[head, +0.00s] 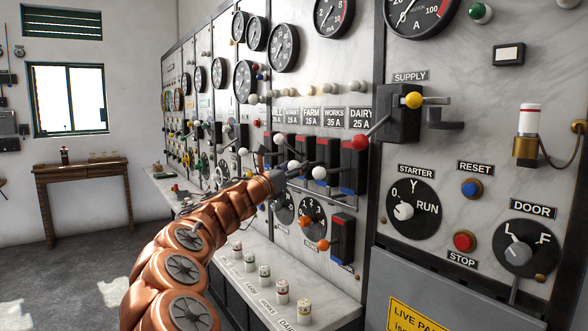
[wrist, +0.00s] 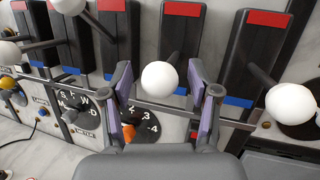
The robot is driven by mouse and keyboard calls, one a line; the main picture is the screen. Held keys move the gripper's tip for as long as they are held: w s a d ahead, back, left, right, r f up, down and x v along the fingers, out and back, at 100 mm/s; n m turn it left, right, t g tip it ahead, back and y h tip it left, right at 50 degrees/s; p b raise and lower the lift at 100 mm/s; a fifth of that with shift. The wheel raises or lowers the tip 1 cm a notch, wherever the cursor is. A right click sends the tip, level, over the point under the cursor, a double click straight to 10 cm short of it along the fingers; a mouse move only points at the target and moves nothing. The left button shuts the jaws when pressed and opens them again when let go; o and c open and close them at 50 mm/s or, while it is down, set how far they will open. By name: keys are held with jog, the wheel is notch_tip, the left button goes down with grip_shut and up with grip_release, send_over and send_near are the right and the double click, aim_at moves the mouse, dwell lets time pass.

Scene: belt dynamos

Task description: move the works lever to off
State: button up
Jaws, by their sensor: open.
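The works lever is a black switch (wrist: 182,35) with a red top and blue bottom. Its rod ends in a white ball (wrist: 160,78). In the head view the works switch (head: 327,153) sits below the WORKS 35 A label (head: 335,117). My gripper (wrist: 160,88) is open, with one finger on each side of the white ball in the wrist view; I see no clear contact. In the head view my gripper (head: 288,173) is beside the white knobs, and my arm hides part of the lower panel. The ball sits low, nearer the blue end than the red.
The dairy lever's white ball (wrist: 291,103) is close on the right. More similar switches (wrist: 120,40) stand on the left. A dial with an orange knob (head: 323,245) lies below. The supply switch (head: 398,112) is to the upper right. A ledge with several fuses (head: 282,290) juts out underneath.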

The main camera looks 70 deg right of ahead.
jog(key=v, duration=1.2)
dwell(0.7)
